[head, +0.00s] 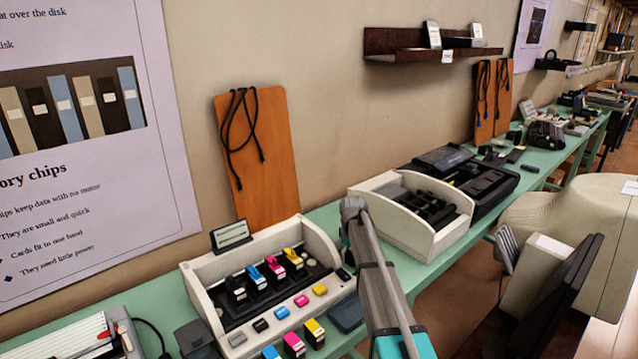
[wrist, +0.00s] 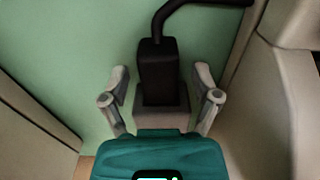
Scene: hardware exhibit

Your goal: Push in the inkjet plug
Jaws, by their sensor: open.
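In the wrist view a black plug (wrist: 157,72) with a thick black cable stands at a grey socket block (wrist: 162,115), against the green table top. The cable bends off to the upper right. My gripper (wrist: 160,76) is open, with one finger on each side of the plug and gaps between. I cannot tell how deep the plug sits in the block. In the head view a cream inkjet printer (head: 205,306) holds black, blue, magenta and yellow cartridges. My arm reaches to the table at its right; the plug and my fingertips are hidden there.
A second cream machine (head: 460,212) stands right of my arm, leaving a narrow gap. Cream walls flank the gripper in the wrist view. An orange board (head: 262,170) with a black cord leans on the wall. A dark monitor (head: 560,290) stands at the front right.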

